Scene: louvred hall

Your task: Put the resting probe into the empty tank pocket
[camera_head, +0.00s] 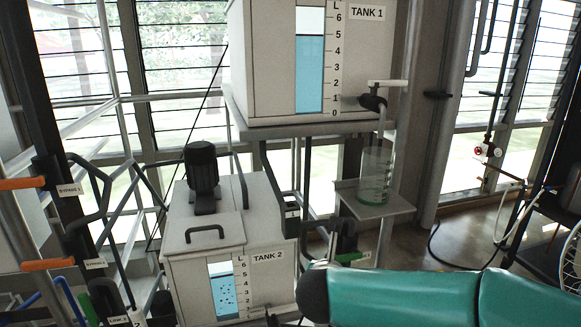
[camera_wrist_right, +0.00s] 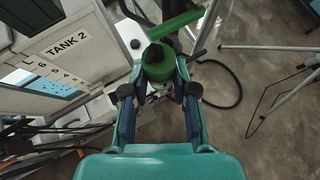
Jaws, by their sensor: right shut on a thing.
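In the right wrist view, my right gripper (camera_wrist_right: 158,90) is shut on a green piece with a dark round top (camera_wrist_right: 157,58), which looks like the probe. Its lower end is hidden. TANK 2 (camera_wrist_right: 75,65) is just left of it in that view; the tank also shows in the head view (camera_head: 200,240). My left gripper is not in view.
TANK 1 (camera_head: 265,65) stands above on a shelf, with a spout over a beaker (camera_head: 375,175). A green bar (camera_wrist_right: 178,30) lies just beyond the held piece. Orange-handled valves (camera_head: 47,264) stand at left. A hose and thin stand legs are on the floor at right.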

